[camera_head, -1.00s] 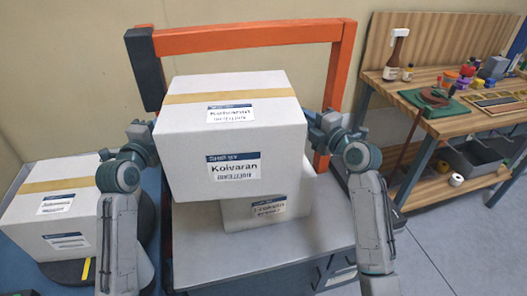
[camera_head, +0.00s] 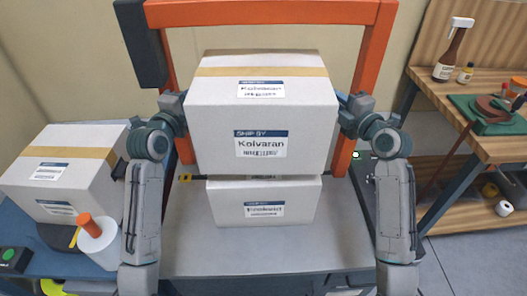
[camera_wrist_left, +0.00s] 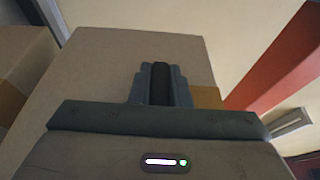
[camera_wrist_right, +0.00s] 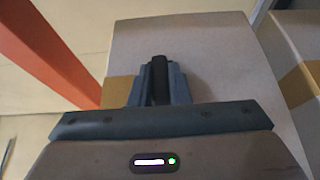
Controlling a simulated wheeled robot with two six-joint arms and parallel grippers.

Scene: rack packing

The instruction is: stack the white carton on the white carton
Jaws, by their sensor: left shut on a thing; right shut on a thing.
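The upper white carton (camera_head: 262,117), with brown tape and a "Koivaran" label, is between my two grippers in the head view. My left gripper (camera_head: 184,108) presses on its left side and my right gripper (camera_head: 342,110) on its right side. The left wrist view shows the carton's side (camera_wrist_left: 110,75), and the right wrist view shows the opposite side (camera_wrist_right: 215,70). The lower white carton (camera_head: 262,203) stands on a grey surface directly below. Its top is mostly hidden, so I cannot tell whether the two touch.
Another taped white carton (camera_head: 62,170) sits on the left beside a white roll with an orange top (camera_head: 98,240). An orange frame (camera_head: 270,12) stands behind the cartons.

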